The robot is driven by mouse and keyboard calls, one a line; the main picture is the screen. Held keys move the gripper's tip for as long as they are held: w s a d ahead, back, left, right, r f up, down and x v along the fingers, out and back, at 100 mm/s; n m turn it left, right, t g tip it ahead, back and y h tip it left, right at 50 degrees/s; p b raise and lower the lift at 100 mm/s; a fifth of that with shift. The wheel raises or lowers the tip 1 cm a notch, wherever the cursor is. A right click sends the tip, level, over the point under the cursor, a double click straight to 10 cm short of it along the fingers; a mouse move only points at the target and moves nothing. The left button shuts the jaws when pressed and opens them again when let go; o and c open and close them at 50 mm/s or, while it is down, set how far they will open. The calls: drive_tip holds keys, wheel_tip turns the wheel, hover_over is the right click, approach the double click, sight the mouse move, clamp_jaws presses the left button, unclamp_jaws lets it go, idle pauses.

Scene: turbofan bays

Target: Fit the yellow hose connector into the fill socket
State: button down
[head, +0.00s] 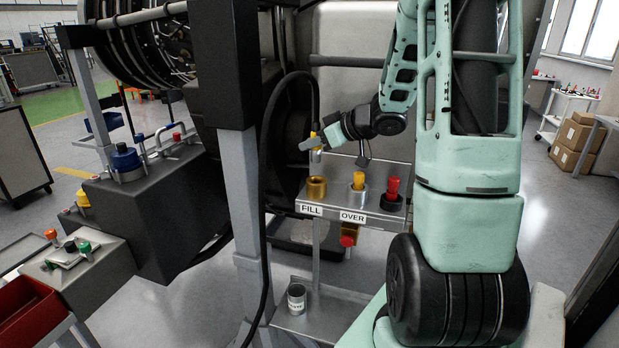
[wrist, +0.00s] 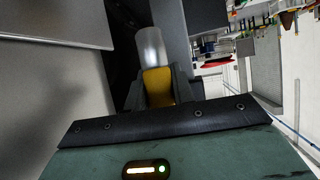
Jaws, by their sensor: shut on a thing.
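The yellow hose connector (head: 314,134) is held upright above the bracket shelf, with its silver end (head: 317,156) pointing down. The black hose (head: 269,130) loops up from it and hangs down on the left. My gripper (head: 318,143) is shut on the connector. In the wrist view the yellow body (wrist: 157,86) sits between the jaws and the silver end (wrist: 150,47) sticks out beyond them. The brass fill socket (head: 316,189) stands above the FILL label (head: 311,210). The connector is above it, apparently with a small gap; exact alignment is unclear.
A grey post (head: 240,190) rises at left. A can (head: 296,299) stands on the lower shelf.

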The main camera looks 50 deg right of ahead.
sight(313, 155)
wheel_tip(313, 155, down, 4)
drive_tip(key=shift+r, duration=0.15)
drive_tip(key=shift+s+a+f, duration=0.1)
drive_tip(key=shift+s+f, duration=0.1)
drive_tip(key=shift+f, duration=0.95)
drive_tip(key=shift+s+a+f, duration=0.1)
drive_tip(key=shift+s+f, duration=0.05)
drive_tip(key=shift+f, duration=1)
drive_tip(key=c, duration=1.2)
unclamp_jaws()
drive_tip(key=shift+w+f, duration=0.15)
drive_tip(key=shift+w, duration=0.05)
drive_tip(key=shift+o, duration=0.2)
drive_tip(key=shift+d, duration=0.1)
drive_tip(key=shift+w, duration=0.2)
drive_tip(key=shift+d+r, duration=0.1)
drive_tip(key=shift+r, duration=0.2)
